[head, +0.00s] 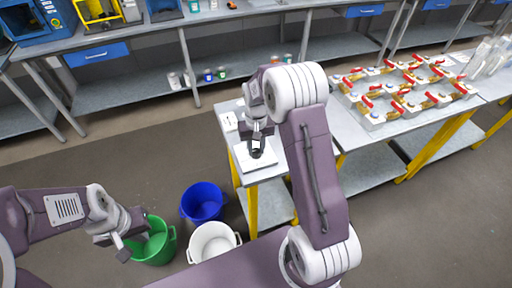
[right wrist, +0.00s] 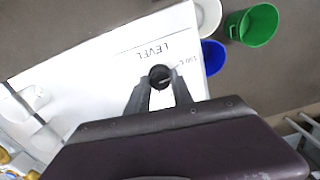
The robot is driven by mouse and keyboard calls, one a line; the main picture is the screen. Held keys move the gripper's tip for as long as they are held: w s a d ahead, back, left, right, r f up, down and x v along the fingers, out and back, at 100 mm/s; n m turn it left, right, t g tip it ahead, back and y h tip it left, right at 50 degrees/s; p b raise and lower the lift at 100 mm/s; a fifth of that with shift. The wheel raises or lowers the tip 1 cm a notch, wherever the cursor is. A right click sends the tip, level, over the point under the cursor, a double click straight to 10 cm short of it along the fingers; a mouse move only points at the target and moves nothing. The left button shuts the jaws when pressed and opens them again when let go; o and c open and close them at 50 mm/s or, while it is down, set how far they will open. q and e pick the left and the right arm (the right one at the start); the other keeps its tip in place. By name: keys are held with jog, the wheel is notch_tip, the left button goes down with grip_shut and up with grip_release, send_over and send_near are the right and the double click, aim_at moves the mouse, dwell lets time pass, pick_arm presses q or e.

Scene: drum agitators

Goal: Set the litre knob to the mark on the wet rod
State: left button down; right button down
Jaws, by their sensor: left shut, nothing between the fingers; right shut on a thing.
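The litre knob (right wrist: 160,75) is small, round and dark, on a white panel printed LEVEL. My right gripper (right wrist: 160,88) is shut on it, one finger on each side. In the head view my right gripper (head: 257,150) points down at the white panel (head: 255,180) on the near end of a grey table. A short pale line shows on the knob. Small print with an L stands beside it, too small to read surely. I cannot make out a wet rod in either view.
A blue bucket (head: 203,203) and a white bucket (head: 213,243) stand on the floor left of the table (head: 227,107). A back bench (head: 150,45) runs across the top. Floor at left is clear.

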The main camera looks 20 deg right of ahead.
aim_at(256, 150)
jog(key=m+p, duration=0.1)
jog(key=m, duration=0.2)
jog(key=shift+r, duration=0.2)
jog(key=shift+w+m+p, duration=0.1)
jog(key=shift+m+p, duration=0.5)
jog(key=shift+m, duration=1.2)
jog(key=c, duration=1.1)
grip_release()
jog(key=shift+f, duration=0.1)
notch_tip(256, 150, up, 9)
jog(key=shift+r+b, duration=0.1)
jog(key=shift+b, duration=0.25)
